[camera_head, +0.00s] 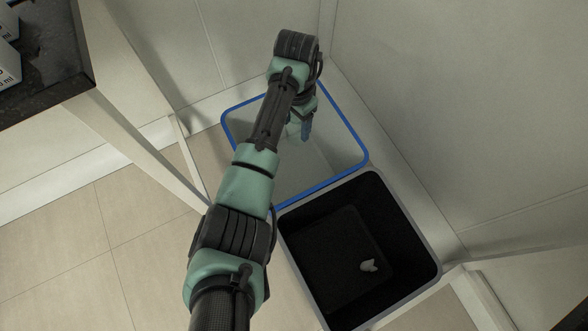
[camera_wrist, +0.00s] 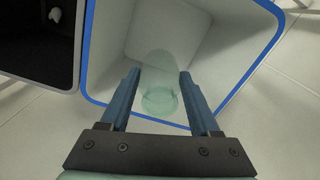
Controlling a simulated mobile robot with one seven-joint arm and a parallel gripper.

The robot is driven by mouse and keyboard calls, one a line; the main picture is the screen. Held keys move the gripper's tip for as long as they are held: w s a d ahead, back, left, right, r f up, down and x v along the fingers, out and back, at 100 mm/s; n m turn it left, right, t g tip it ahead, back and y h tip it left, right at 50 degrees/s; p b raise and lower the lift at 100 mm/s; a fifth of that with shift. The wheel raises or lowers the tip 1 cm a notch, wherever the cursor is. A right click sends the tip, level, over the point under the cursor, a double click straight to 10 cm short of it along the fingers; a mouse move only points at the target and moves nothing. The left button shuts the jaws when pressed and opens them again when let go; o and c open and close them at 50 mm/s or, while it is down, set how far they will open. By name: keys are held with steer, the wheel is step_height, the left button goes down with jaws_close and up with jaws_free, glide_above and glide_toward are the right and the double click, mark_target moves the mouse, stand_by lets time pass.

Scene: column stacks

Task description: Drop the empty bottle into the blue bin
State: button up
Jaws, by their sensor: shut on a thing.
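The blue-rimmed bin (camera_head: 343,137) has pale inner walls and stands on the floor in the corner. It also shows in the wrist view (camera_wrist: 87,50), where its opening lies under the fingers. My gripper (camera_head: 305,131) is over this bin's opening. In the wrist view my gripper (camera_wrist: 158,90) has its two blue fingers apart, on either side of a clear, faintly green bottle (camera_wrist: 159,98). The gripper is shut on the bottle, which hangs over the bin. In the head view the bottle (camera_head: 293,128) is faint and partly hidden by the gripper.
A dark bin (camera_head: 432,243) with a grey rim stands right beside the blue-rimmed one and holds a small white scrap (camera_head: 368,265). Walls rise close behind both bins. A dark counter (camera_head: 60,92) with boxes is at upper left. Tiled floor (camera_head: 90,250) is clear at lower left.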

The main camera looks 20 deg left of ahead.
steer(key=shift+w+f+b, duration=0.3)
steer(key=shift+w+b, duration=0.15)
steer(key=shift+w, duration=0.05)
step_height(320, 180, down, 6)
steer(key=b, duration=0.6)
steer(key=shift+r, duration=0.1)
steer(key=o, duration=1.5)
step_height(320, 180, up, 13)
steer(key=p, duration=0.6)
